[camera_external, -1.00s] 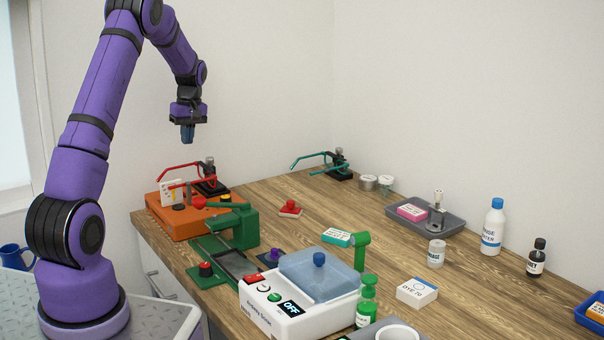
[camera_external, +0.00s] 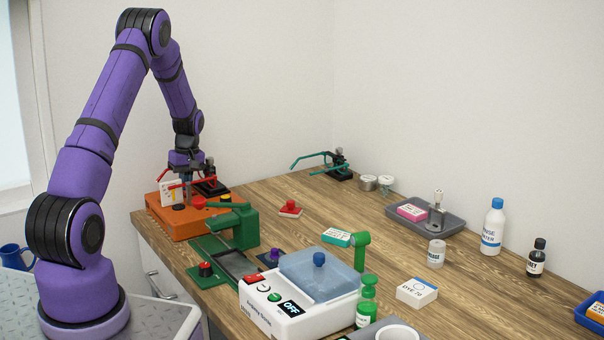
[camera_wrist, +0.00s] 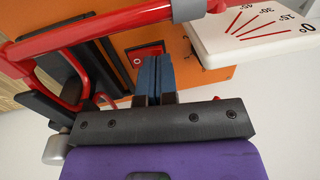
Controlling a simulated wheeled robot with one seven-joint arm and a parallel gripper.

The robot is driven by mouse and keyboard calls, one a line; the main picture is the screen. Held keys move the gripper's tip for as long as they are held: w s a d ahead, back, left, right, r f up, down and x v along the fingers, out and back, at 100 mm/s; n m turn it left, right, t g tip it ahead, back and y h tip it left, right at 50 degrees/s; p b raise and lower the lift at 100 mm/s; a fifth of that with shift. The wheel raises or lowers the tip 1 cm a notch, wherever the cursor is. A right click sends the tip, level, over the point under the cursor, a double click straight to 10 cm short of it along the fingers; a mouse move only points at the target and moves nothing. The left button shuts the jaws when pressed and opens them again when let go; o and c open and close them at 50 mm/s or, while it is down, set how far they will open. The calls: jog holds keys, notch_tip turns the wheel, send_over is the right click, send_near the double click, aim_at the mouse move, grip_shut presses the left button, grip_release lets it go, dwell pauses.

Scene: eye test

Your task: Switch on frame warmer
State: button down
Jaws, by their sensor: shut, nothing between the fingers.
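The orange box (camera_external: 180,223), which I take for the frame warmer, stands at the bench's far left corner. In the wrist view its orange top (camera_wrist: 205,72) carries a red rocker switch (camera_wrist: 146,50) with a white circle mark on its near part. My gripper (camera_wrist: 156,58) is shut and empty, its blue fingertips pointing down at the switch and covering part of it. I cannot tell if they touch it. In the external view my gripper (camera_external: 187,192) is low over the box, partly hidden by red bars and a white card.
A red bar frame (camera_wrist: 100,38) passes close beside my fingers, and a white angle-scale card (camera_wrist: 255,25) stands on the other side. A green device (camera_external: 240,225) and a white unit reading OFF (camera_external: 285,315) stand nearer.

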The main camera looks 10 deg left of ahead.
jog(key=shift+f, duration=0.35)
jog(key=shift+a, duration=0.1)
